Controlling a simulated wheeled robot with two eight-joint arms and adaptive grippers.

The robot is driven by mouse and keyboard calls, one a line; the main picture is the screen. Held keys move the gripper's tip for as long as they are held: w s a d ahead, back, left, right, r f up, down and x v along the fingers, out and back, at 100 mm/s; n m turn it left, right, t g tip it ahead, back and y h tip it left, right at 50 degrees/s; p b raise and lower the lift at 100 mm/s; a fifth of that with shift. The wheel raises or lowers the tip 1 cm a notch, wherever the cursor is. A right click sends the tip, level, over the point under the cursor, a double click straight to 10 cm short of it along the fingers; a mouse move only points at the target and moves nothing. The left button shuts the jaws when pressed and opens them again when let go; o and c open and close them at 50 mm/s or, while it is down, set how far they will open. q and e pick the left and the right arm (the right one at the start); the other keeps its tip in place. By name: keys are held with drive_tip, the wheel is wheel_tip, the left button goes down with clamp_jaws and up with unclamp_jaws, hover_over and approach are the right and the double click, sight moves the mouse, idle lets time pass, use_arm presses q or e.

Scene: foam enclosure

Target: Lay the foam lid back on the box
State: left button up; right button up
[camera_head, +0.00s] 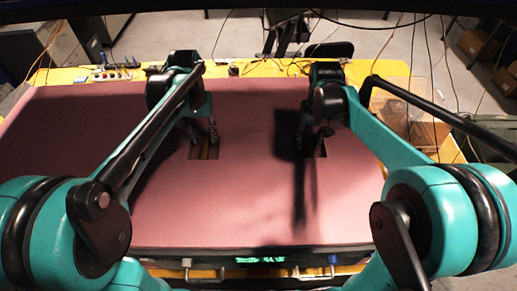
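The foam lid (250,195) is a large, flat pink sheet. Whether either gripper touches the foam cannot be told. The box under the lid is mostly hidden; a dark front edge (215,258) with a green lit display shows below the sheet.
A yellow table (50,76) shows around the foam. Small connectors and parts (108,74) lie along its back edge. A clear bin (405,105) stands at the back right. Cables run over the floor behind, and cardboard boxes (478,44) sit at the far right.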

drive_tip(key=shift+r, duration=0.15)
use_arm(q)
wheel_tip(320, 180, up, 10)
use_arm(e)
wheel_tip(320, 180, up, 12)
idle(0.4)
use_arm(q)
drive_tip(key=shift+s, duration=0.1)
use_arm(e)
drive_tip(key=shift+f, duration=0.2)
